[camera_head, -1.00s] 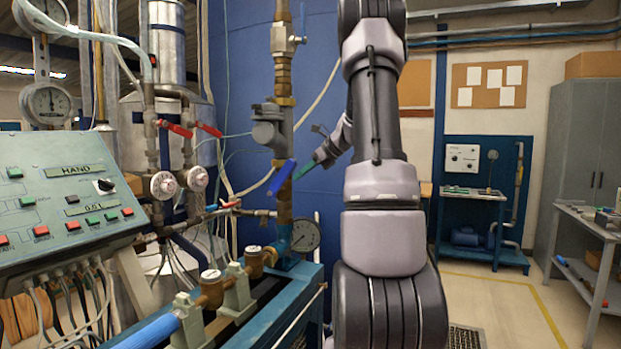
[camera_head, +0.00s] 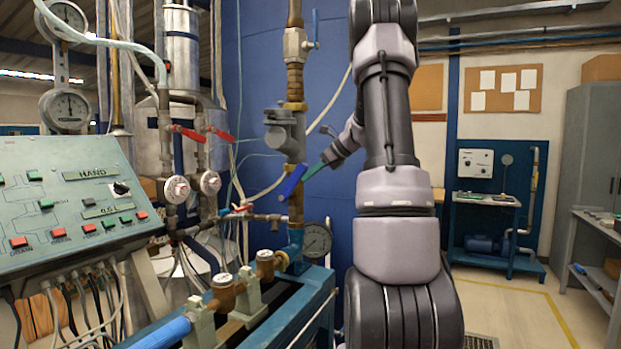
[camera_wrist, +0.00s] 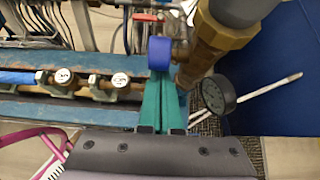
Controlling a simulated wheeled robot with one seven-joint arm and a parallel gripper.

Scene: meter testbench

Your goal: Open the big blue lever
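The big blue lever (camera_head: 293,181) is on the vertical brass pipe, slanting with its upper end to the right in the head view. Its blue end (camera_wrist: 160,53) shows in the wrist view, in front of my fingertips. My gripper (camera_head: 306,177) has green fingers that reach from the right to the lever's upper part. In the wrist view the fingers (camera_wrist: 162,85) lie close together and look shut, with their tips at the lever's end. They seem to touch it, but the contact is partly hidden. I see no clear grasp around the lever.
A pressure gauge (camera_head: 317,239) sits low beside the pipe, just right of my fingers in the wrist view. Red-handled valves (camera_head: 188,133) and a control panel (camera_head: 70,205) stand to the left. A blue bench frame (camera_head: 315,300) runs below. Open floor lies to the right.

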